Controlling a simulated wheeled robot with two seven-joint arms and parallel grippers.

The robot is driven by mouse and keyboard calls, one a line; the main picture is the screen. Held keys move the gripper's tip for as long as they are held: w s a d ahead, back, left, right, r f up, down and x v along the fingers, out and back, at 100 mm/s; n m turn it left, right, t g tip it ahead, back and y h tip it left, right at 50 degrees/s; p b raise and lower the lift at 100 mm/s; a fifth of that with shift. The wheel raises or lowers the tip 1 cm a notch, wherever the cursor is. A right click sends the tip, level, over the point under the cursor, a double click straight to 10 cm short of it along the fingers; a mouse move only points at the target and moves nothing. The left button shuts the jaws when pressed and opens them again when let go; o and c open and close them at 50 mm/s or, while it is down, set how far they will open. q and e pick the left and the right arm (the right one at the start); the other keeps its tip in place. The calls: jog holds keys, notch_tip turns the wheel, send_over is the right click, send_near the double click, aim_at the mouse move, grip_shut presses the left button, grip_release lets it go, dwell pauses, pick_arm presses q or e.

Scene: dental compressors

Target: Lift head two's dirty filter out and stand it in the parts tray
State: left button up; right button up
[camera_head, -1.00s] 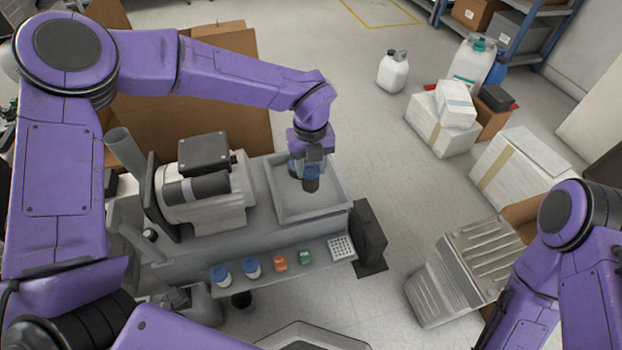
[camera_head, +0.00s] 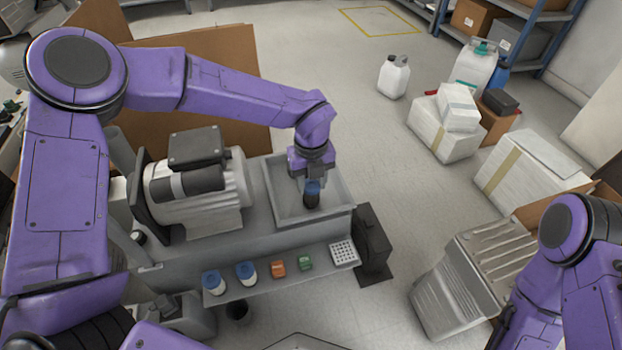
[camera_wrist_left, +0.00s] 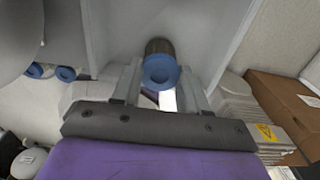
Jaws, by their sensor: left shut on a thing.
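My left gripper (camera_head: 311,178) is over the grey parts tray (camera_head: 283,208) at the right end of the bench. It is shut on the dirty filter (camera_head: 312,199), a dark cylinder with a blue cap, held upright with its cap up. In the left wrist view the filter's blue cap (camera_wrist_left: 160,71) sits between the two fingers, with its dark body beyond. The filter is inside the tray's walls; I cannot tell whether its base touches the floor. My right arm shows at the lower right, but its gripper is out of view.
A grey compressor motor (camera_head: 197,180) stands left of the tray. Two blue-capped white filters (camera_head: 246,273), an orange block (camera_head: 278,268), a green block (camera_head: 305,263) and a perforated white block (camera_head: 344,252) line the front ledge. The tray around the filter looks empty.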

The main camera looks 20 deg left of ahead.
dwell(0.6)
pick_arm(q)
jog(key=shift+f+p, duration=0.25)
jog(key=shift+p, duration=0.25)
dwell(0.6)
jog(key=o, duration=1.6)
notch_tip(320, 180, up, 7)
jog(key=p, duration=0.6)
